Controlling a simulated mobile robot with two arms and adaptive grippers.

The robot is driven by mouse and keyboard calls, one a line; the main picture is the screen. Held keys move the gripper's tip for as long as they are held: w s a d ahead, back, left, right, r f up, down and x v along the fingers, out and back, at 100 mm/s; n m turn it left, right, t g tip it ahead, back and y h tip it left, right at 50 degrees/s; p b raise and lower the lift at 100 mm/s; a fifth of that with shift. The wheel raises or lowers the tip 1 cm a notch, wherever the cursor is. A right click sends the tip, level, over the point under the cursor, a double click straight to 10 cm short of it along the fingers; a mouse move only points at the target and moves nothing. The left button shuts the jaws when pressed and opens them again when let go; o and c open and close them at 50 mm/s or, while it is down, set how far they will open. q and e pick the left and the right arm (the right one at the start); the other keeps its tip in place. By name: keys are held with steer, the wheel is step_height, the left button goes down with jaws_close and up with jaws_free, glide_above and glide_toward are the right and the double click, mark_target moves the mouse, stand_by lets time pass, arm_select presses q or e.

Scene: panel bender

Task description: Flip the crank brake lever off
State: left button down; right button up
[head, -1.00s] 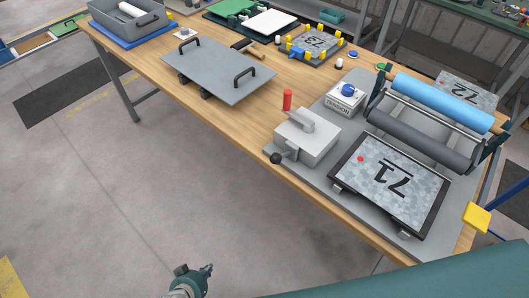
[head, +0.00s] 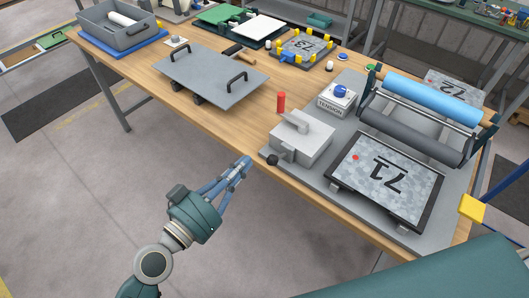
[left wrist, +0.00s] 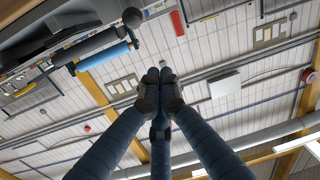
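A grey box (head: 303,142) on the bender's grey base plate has a grey bar on top and an upright red handle (head: 281,102) at its back. A black ball knob (head: 272,159) sticks out low at its front left corner; I cannot tell for sure which part is the brake lever. My left gripper (head: 244,164) is shut and empty, fingertips together, beside the table's front edge and just left of the knob, apart from it. In the left wrist view its fingertips (left wrist: 159,78) meet, with the black knob (left wrist: 132,17) beyond. My right gripper is not in view.
A TENSION knob box (head: 337,98) stands behind. A grey panel with two handles (head: 211,78) lies left. The floor before the table is clear.

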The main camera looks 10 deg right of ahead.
arm_select(q)
steer(key=p, duration=0.4)
glide_above(278, 157)
steer(key=w+a, duration=0.1)
steer(key=a, duration=0.2)
steer(key=f, duration=0.1)
steer(key=f+b, duration=0.1)
steer(key=shift+s+f+b, duration=0.25)
steer(key=shift+f+b, duration=0.05)
steer(key=shift+f, duration=0.1)
steer(key=shift+s+a+f, duration=0.2)
steer(key=shift+s+f, duration=0.15)
steer(key=shift+f, duration=0.15)
